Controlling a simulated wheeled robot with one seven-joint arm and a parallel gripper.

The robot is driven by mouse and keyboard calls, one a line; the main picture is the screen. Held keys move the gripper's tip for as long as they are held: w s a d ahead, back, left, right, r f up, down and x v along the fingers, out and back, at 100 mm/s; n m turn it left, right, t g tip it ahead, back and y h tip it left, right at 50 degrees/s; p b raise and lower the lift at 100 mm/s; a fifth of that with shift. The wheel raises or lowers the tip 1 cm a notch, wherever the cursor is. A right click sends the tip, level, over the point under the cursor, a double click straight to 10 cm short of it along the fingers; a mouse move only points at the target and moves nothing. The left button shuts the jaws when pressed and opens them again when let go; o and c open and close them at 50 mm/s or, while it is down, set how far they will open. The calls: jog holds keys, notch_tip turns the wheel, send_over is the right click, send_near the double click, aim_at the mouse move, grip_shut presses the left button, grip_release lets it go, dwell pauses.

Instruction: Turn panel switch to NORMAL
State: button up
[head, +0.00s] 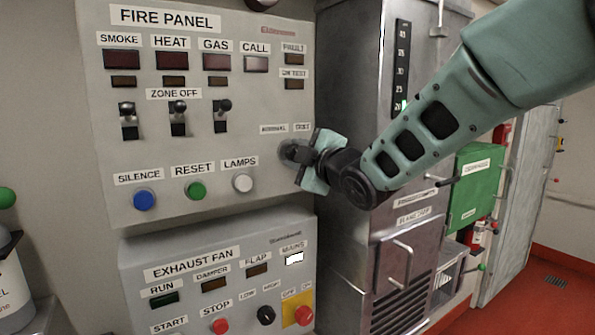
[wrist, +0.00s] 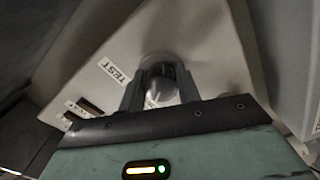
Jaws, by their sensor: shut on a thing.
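The panel switch (head: 289,151) sits at the lower right of the grey fire panel (head: 245,185), below the labels NORMAL (head: 273,128) and TEST (head: 302,127). My gripper (head: 296,160) is at the switch, its fingers shut on the knob and hiding most of it in the head view. In the wrist view the knob (wrist: 161,68) shows rounded between the two dark fingers (wrist: 160,93), with a light mark on it. The TEST label (wrist: 115,70) is just left of the knob there. I cannot tell which label the switch points to.
Silence (head: 144,199), reset (head: 195,190) and lamps (head: 243,182) buttons are left of my gripper. The exhaust fan panel (head: 218,248) is below. A grey metal cabinet (head: 345,85) stands close on the right, behind my arm. Zone-off toggles (head: 178,117) are further left.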

jog(key=shift+n+b, duration=1.15)
jog(key=shift+n, duration=0.05)
jog(key=o, duration=1)
jog(key=shift+c, duration=0.2)
jog(key=b+v, duration=0.3)
jog(key=v, duration=1.4)
jog(key=shift+s+d+b, duration=0.2)
jog(key=shift+b, duration=0.1)
